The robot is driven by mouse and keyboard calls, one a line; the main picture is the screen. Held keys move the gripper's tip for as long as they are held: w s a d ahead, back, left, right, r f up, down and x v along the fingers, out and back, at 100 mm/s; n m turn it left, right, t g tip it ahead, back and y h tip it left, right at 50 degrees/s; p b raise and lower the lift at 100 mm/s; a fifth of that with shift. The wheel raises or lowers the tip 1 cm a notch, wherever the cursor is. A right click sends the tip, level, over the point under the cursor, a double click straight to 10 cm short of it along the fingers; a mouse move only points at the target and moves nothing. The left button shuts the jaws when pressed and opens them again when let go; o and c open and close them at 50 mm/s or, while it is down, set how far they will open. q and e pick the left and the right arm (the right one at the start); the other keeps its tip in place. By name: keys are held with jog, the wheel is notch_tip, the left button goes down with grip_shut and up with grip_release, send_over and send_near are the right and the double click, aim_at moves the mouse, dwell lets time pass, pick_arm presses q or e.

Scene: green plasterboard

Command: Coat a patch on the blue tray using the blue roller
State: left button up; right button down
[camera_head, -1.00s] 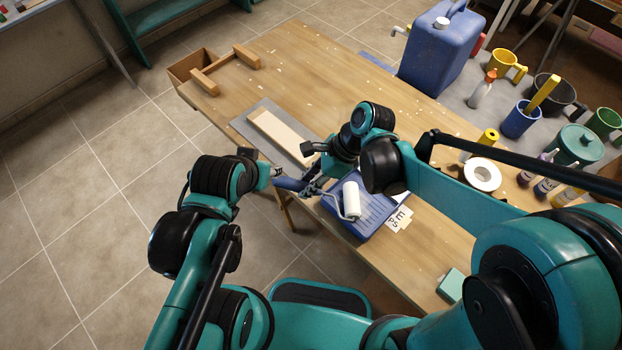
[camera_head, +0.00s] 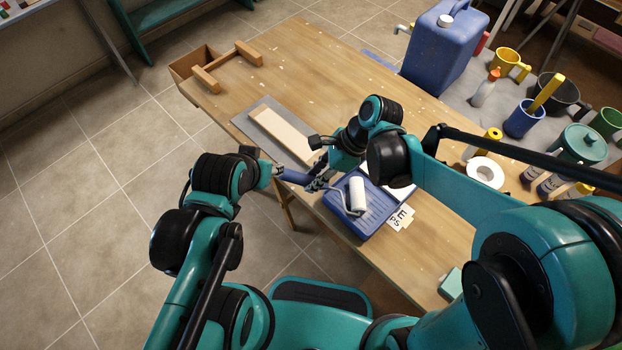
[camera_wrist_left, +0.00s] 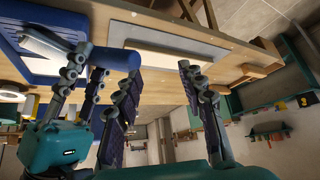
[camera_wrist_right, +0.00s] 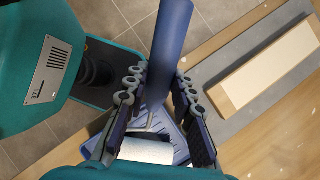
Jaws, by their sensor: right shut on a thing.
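The blue tray (camera_head: 338,222) lies on the wooden table's near edge, with a ribbed slope. The blue roller has a white sleeve (camera_head: 358,194), a metal frame and a blue handle (camera_head: 296,177). My right gripper (camera_head: 318,181) is shut on the roller and holds it with the sleeve over the tray; whether it touches the tray cannot be told. In the right wrist view the handle (camera_wrist_right: 172,40) sticks out beyond the fingers, and the sleeve (camera_wrist_right: 147,151) is below them. My left gripper (camera_head: 274,171) is near the handle's end; its fingers (camera_wrist_left: 160,85) stand apart, with nothing clearly between them.
A pale board (camera_head: 281,134) lies on a grey sheet (camera_head: 246,119) left of the tray. White cards (camera_head: 402,217) lie to its right. A blue jug (camera_head: 444,55), cups, bottles and a tape roll (camera_head: 486,173) stand at the right.

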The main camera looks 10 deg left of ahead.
jog(key=w+d+f+b, duration=0.1)
jog(key=w+d, duration=0.3)
jog(key=w, duration=0.2)
jog(key=shift+w+d+f+b, duration=0.2)
jog(key=shift+w+d+b, duration=0.1)
jog(key=shift+d+b, duration=0.05)
dwell(1.0)
jog(key=shift+f, duration=0.1)
jog(key=shift+s+a, duration=0.1)
jog(key=shift+s, duration=0.05)
